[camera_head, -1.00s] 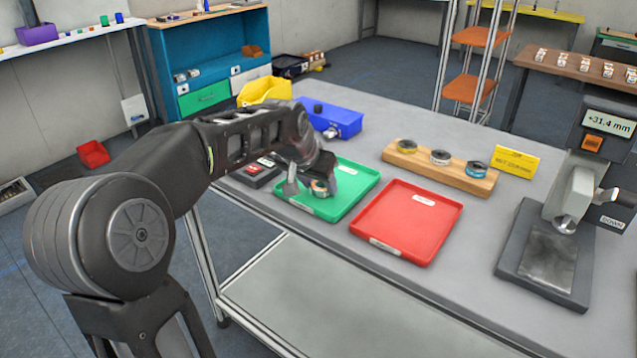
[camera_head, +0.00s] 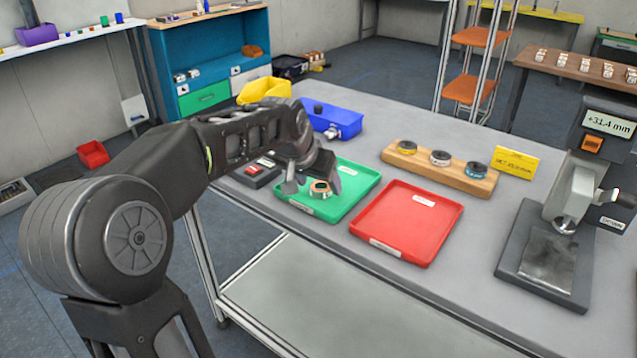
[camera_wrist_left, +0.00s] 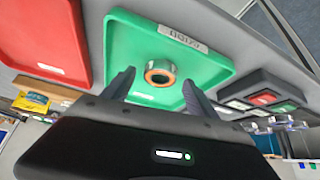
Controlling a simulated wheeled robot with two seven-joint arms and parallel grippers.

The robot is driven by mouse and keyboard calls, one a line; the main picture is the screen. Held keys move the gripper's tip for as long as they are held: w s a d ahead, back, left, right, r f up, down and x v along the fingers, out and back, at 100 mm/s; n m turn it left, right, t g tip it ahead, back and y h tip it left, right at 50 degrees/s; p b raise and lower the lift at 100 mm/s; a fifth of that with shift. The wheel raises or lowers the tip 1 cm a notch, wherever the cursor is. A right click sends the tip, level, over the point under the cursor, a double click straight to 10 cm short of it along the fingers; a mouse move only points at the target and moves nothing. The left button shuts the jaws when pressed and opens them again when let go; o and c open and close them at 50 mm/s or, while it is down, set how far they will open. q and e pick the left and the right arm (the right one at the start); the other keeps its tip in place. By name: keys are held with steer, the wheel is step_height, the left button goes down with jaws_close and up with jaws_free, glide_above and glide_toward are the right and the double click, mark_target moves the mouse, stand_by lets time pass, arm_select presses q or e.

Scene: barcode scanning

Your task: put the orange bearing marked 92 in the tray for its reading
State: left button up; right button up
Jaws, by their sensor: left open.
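The orange bearing (camera_head: 320,188), a ring with an orange inner rim, lies in the green tray (camera_head: 352,192). It also shows in the left wrist view (camera_wrist_left: 159,74), inside the green tray (camera_wrist_left: 205,75); any mark on it is too small to read. My left gripper (camera_head: 312,184) is open just above the green tray, its fingers on either side of the bearing. In the left wrist view the fingers (camera_wrist_left: 155,88) stand apart with clear space around the bearing. The red tray (camera_head: 408,222) beside it is empty. My right gripper is not in view.
A wooden block (camera_head: 438,168) holds several bearings behind the red tray, beside a yellow sign (camera_head: 515,161). A gauge (camera_head: 572,215) reading +31.4 mm stands at the right. A blue bin (camera_head: 335,122) and a dark button box (camera_head: 262,171) are near the green tray.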

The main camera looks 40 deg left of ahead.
arm_select(q)
steer(key=v, duration=1.1)
steer(key=shift+r, duration=0.15)
steer(key=shift+s, duration=0.15)
